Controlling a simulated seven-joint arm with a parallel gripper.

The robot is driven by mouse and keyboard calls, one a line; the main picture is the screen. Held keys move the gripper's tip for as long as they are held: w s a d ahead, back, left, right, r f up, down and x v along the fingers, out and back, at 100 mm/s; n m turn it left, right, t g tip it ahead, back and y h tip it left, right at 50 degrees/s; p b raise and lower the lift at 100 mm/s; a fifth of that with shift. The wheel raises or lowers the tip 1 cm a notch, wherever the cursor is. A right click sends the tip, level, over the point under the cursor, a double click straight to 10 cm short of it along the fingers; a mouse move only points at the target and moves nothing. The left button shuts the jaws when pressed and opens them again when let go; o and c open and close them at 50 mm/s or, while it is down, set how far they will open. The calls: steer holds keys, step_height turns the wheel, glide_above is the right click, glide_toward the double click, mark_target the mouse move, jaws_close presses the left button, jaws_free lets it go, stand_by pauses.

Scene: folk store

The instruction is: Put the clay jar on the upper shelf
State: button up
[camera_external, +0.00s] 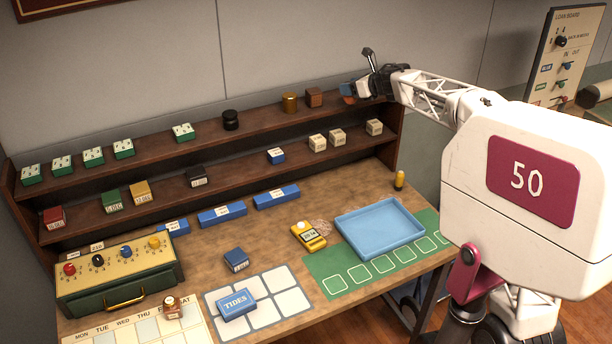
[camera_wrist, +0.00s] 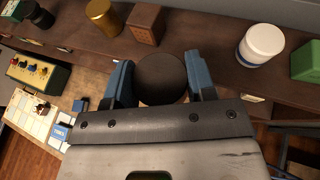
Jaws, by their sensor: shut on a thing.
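My gripper (camera_wrist: 160,82) is shut on a dark brown round thing, seen from above between its two blue fingers in the wrist view; I take it for the clay jar (camera_wrist: 162,78). In the external view my gripper (camera_external: 349,91) is at the right end of the upper shelf (camera_external: 262,119), with a small orange-brown part of the jar (camera_external: 348,100) showing beneath the fingers. The jar's lower part is hidden, and I cannot tell whether it touches the shelf.
On the upper shelf, a brown box (camera_external: 314,97), a brass canister (camera_external: 290,102) and a black jar (camera_external: 230,120) stand left of my gripper. To its right in the wrist view are a white jar (camera_wrist: 262,45) and a green block (camera_wrist: 306,61). Small boxes line the lower shelf.

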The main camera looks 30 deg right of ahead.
steer(key=w, duration=0.3)
steer(key=w+d, duration=0.1)
steer(key=w, duration=0.3)
steer(key=w+f, duration=0.1)
steer(key=w, duration=0.3)
steer(key=shift+w+d, duration=0.1)
steer(key=shift+d, duration=0.2)
steer(key=shift+f, duration=1.75)
steer(key=shift+f, duration=0.1)
steer(key=o, duration=0.9)
steer(key=shift+o, duration=0.2)
